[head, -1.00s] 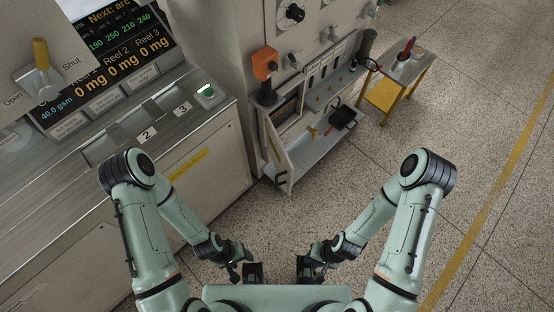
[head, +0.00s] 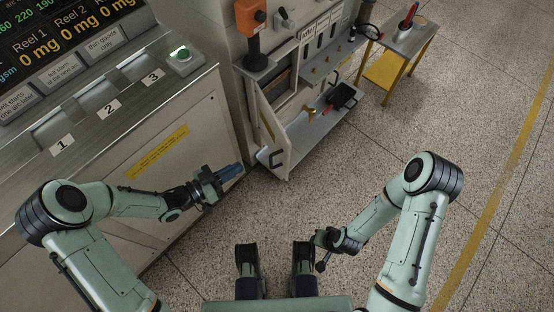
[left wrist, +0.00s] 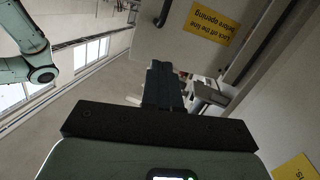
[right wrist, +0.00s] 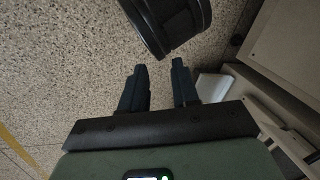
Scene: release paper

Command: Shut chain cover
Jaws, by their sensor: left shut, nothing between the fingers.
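My right gripper (head: 323,252) is low near my base in the head view. The right wrist view shows its fingers (right wrist: 160,70) apart with nothing between them.
The bay floor holds a black tray (head: 342,97). A yellow-legged trolley (head: 397,50) stands at the back right. Speckled floor (head: 340,170) is clear between the bay and my right arm.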

